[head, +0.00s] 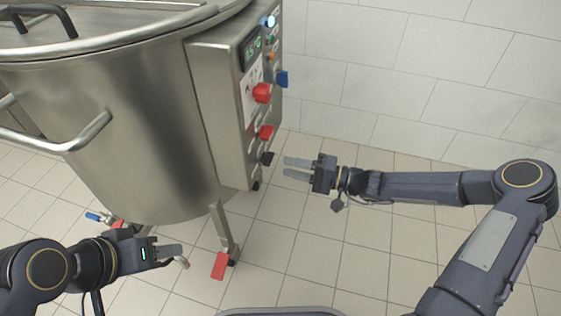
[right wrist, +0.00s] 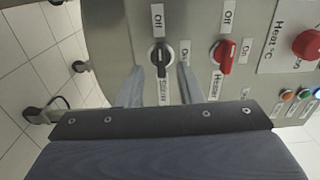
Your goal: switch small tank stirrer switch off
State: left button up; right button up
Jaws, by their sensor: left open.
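The small tank (head: 140,120) is a steel vessel with a control box (head: 215,110) on its right side. The black stirrer switch (head: 267,158) is the lowest knob on the panel. In the right wrist view the stirrer switch (right wrist: 160,56) has an "Off" label above it, an "On" label to its right and "Stirrer" below. My right gripper (head: 286,167) is open and empty in front of the switch, fingers pointing at the panel. In the right wrist view its fingertips (right wrist: 159,78) lie either side of the knob; contact is not visible. My left gripper (head: 182,256) is open and empty, low at left.
A red heater switch (right wrist: 226,57) sits beside the stirrer switch. A red knob (head: 262,93), a blue knob (head: 282,79) and small buttons are higher on the panel. The tiled floor at right is clear.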

jog(key=shift+v, duration=1.55)
jog(key=s+d+r+n+h, duration=0.1)
jog(key=s+d+r+h, duration=0.3)
jog(key=s, duration=0.5)
jog(key=s+d+r+h, duration=0.4)
jog(key=s+h, duration=0.1)
jog(key=s, duration=0.3)
jog(key=s+d+r+n+h, duration=0.1)
jog(key=s+d+r+h, duration=0.25)
jog(key=s, duration=0.55)
notch_tip(320, 180, up, 33)
jog(key=d+p, duration=0.1)
jog(key=p, duration=3.3)
jog(key=shift+r+h, duration=0.15)
jog(key=shift+h, duration=0.3)
jog(key=shift+s+d, duration=0.1)
